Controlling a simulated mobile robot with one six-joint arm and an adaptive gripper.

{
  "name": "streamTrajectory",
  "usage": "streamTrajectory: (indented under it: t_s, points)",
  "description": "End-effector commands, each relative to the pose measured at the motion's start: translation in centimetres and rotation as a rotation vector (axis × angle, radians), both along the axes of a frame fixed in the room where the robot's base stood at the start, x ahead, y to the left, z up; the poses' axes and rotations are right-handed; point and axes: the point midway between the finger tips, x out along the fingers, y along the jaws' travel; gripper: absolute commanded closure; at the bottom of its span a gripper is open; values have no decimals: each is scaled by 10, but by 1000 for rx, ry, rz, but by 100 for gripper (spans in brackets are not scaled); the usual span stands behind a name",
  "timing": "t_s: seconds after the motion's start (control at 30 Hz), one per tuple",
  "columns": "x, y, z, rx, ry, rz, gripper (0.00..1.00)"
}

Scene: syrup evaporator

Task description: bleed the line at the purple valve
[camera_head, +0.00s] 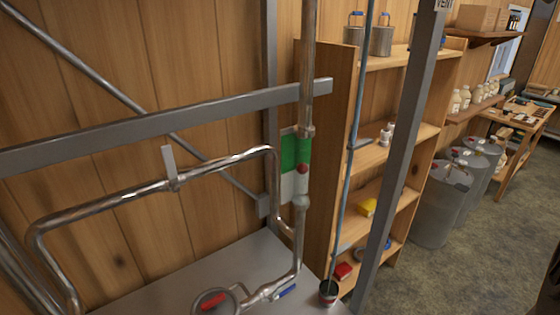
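No valve with a clearly purple handle shows in the head view. Steel pipework runs along the wooden wall at the left and centre. A valve with a pale upright lever (168,161) sits on the upper sloping pipe (222,163). Low down, a blue lever (286,291) sits on the pipe near a round fitting with a red handle (213,300). A vertical pipe (308,60) carries a small red part (302,169) in front of a green and white plate (289,150). My gripper is not in view.
A thin blue-grey rod (352,150) reaches down to a small cup (328,292). Wooden shelves (385,62) and metal drums (440,205) stand right. Floor (480,255) is clear lower right.

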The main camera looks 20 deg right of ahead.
Motion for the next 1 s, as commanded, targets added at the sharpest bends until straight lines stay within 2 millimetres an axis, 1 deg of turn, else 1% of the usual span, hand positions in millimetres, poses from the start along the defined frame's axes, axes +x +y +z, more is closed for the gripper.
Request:
streamTrajectory:
  t_s: [0.27,0.37,0.53,0.6,0.67,0.77,0.87,1.0]
  points:
    - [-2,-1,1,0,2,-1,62]
    - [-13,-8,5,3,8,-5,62]
    - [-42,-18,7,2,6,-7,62]
    - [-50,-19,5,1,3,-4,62]
    - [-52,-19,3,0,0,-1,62]
    - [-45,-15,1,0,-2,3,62]
    - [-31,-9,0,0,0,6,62]
    - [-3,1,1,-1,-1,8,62]
